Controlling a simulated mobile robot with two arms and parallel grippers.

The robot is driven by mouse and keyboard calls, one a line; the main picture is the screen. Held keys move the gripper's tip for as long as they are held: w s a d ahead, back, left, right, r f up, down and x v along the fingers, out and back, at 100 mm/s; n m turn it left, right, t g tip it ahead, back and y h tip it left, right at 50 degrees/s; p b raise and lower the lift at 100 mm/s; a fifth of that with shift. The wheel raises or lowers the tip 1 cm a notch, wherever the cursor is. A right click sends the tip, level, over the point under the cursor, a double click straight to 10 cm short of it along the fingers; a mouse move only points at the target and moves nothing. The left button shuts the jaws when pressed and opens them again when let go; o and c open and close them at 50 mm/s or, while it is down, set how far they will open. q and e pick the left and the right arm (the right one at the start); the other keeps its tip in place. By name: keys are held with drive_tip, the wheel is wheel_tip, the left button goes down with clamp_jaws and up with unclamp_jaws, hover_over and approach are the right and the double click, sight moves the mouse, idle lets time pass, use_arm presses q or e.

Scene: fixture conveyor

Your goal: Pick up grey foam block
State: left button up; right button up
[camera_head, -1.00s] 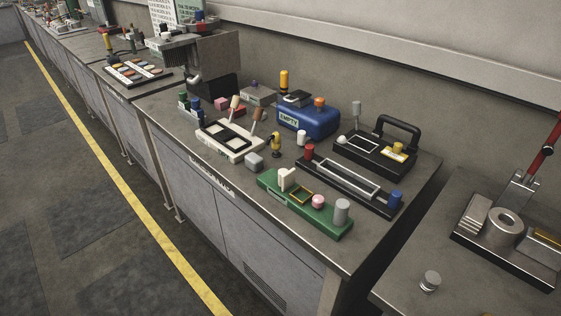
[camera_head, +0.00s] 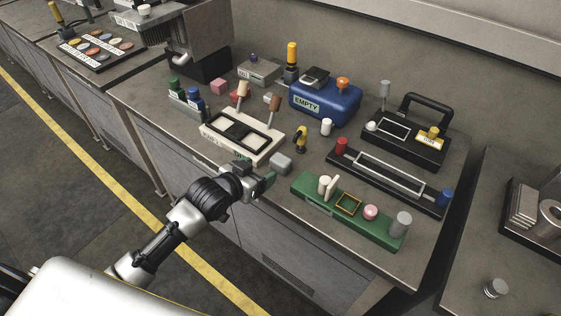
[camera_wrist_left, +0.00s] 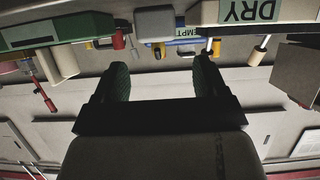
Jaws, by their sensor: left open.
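The grey foam block (camera_head: 280,163) lies on the bench top between the white fixture (camera_head: 213,133) and the green fixture (camera_head: 316,210). It also shows at the top of the left wrist view (camera_wrist_left: 155,23), between the jaws' lines and beyond the fingertips. My left gripper (camera_head: 264,181) is at the bench's front edge, just in front of the block and apart from it. Its two dark green fingers stand open and empty in the left wrist view (camera_wrist_left: 160,66). My right gripper is not in view.
A small yellow and black piece (camera_head: 301,139) stands behind the block. A black rail fixture (camera_head: 348,171), a blue box marked EMPTY (camera_head: 318,107) and a black handled case (camera_head: 416,151) stand further back. Little bench is clear around the block.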

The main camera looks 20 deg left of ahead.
sight(279, 160)
use_arm(q)
drive_tip(key=x, duration=0.4)
drive_tip(key=shift+w+d, duration=0.2)
drive_tip(key=p+x, duration=0.1)
drive_tip(key=x, duration=0.3)
drive_tip(key=shift+w+d, duration=0.25)
drive_tip(key=shift+d, duration=0.05)
drive_tip(key=shift+w+d+f, duration=0.1)
drive_tip(key=shift+w, duration=0.25)
drive_tip(key=c, duration=0.7)
drive_tip(key=shift+o, duration=0.2)
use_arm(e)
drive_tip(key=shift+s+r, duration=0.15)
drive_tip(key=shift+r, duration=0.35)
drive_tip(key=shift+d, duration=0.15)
